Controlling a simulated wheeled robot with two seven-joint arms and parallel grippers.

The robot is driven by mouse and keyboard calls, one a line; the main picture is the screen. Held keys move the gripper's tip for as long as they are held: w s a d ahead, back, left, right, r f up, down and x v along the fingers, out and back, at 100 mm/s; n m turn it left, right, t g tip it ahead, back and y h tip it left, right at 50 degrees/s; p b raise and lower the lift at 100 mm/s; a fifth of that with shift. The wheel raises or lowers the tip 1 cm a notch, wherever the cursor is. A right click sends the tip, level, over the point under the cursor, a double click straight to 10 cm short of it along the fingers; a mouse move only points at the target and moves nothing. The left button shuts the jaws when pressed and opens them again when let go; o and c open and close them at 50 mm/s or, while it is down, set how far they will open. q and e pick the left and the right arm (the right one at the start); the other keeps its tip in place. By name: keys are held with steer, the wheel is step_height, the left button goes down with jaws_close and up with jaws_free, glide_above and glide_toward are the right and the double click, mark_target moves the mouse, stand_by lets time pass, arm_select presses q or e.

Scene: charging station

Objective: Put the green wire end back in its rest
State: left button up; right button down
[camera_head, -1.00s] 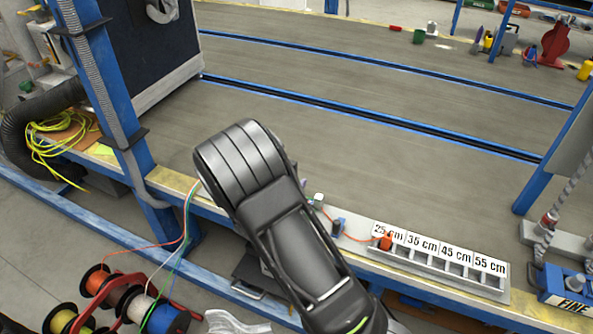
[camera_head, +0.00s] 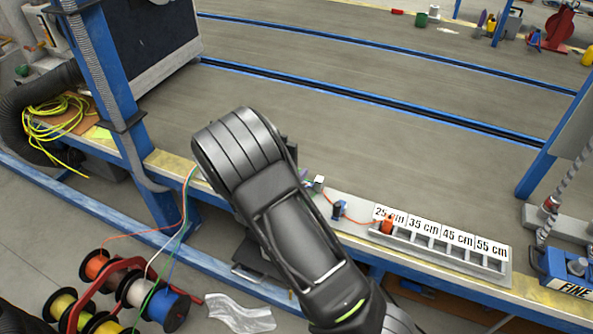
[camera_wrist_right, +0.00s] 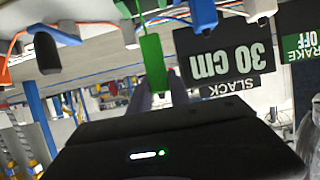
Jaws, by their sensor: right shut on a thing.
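The green wire end (camera_wrist_right: 154,62) shows in the right wrist view as a flat green piece, and my right gripper (camera_wrist_right: 159,95) is shut on it. In the head view my right arm and wrist hide most of the gripper and the green end; only a dark bit of the gripper (camera_head: 291,150) shows past the wrist, over the bench's near edge. I cannot make out the green end's rest for certain. A blue piece (camera_wrist_right: 203,14) and a white block (camera_wrist_right: 258,8) are close to the green end in the wrist view. My left gripper is not in view.
The bench edge carries a white block (camera_head: 318,183), a dark holder (camera_head: 339,210) and a slotted length rack (camera_head: 455,257) with an orange end (camera_head: 387,225). Wire spools (camera_head: 100,266) stand at lower left. A "30 cm" sign (camera_wrist_right: 223,60) is near the gripper.

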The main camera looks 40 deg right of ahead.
steer(key=shift+f+b, duration=0.7)
steer(key=shift+f, duration=0.55)
steer(key=shift+p, duration=0.45)
stand_by(0.8)
steer(key=shift+f+b, duration=1.55)
steer(key=shift+f, duration=0.5)
steer(key=c, duration=1.1)
jaws_free()
steer(key=shift+c, duration=0.2)
steer(key=p+v, duration=0.1)
steer(key=v, duration=0.7)
